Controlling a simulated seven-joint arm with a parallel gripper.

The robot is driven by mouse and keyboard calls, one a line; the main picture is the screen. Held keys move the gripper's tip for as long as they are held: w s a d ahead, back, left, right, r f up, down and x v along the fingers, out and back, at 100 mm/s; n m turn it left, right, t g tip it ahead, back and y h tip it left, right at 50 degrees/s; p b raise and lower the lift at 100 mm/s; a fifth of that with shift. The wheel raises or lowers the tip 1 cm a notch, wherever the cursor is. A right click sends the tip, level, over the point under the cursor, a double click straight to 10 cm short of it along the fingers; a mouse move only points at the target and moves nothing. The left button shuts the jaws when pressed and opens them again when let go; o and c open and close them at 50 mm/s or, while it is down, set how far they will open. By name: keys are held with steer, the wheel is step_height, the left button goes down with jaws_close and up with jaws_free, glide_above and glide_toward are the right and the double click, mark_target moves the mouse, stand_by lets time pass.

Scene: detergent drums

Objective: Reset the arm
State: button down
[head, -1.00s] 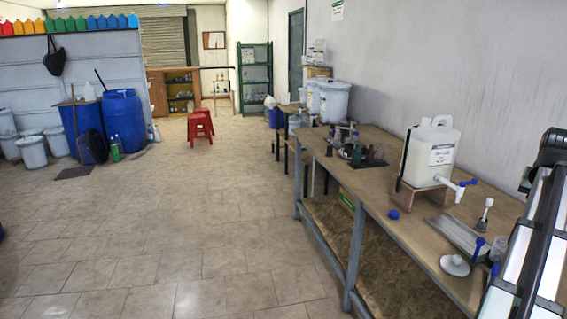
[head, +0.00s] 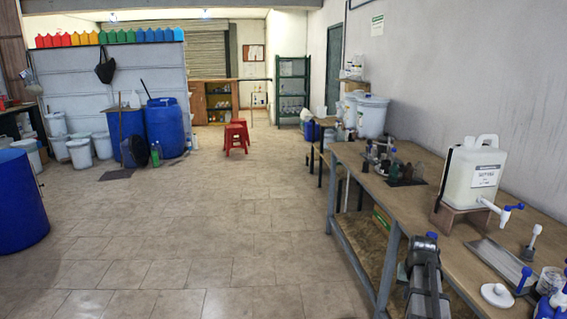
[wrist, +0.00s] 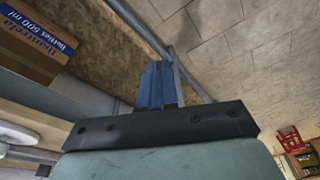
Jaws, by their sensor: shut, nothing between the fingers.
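My gripper (wrist: 158,68) shows in the wrist view with its blue-grey fingers pressed together and nothing between them. In the head view my arm (head: 427,278) stands upright in front of the bench's front edge, over the floor side. In the wrist view the bench's lower shelf board and metal frame are behind the fingers, with floor tiles to the right.
The wooden bench (head: 375,205) runs along the right wall. A white jug (head: 474,172) with a tap stands on it, with bottles and a white lid (head: 497,295) nearby. A cardboard box (wrist: 38,42) is on the lower shelf. Red stools (head: 236,138) and blue drums stand farther off. The floor between is clear.

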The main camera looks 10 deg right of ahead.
steer(key=s+a+f+n+g, duration=0.1)
steer(key=s+a+f+n, duration=0.15)
steer(key=a+f, duration=0.65)
steer(key=s+a+f+n+y, duration=0.1)
steer(key=s+a+f, duration=0.3)
steer(key=a, duration=0.8)
steer(key=s+a+f+n+g, duration=0.1)
steer(key=s+a+f+n, duration=0.1)
steer(key=a+f, duration=0.8)
steer(key=s+f+g, duration=0.3)
steer(key=s+f, duration=0.6)
steer(key=s, duration=0.5)
steer(key=s+f+g, duration=0.3)
steer(key=s+f, duration=0.7)
steer(key=s, duration=0.5)
steer(key=shift+a+g, duration=0.15)
steer(key=shift+g, duration=0.25)
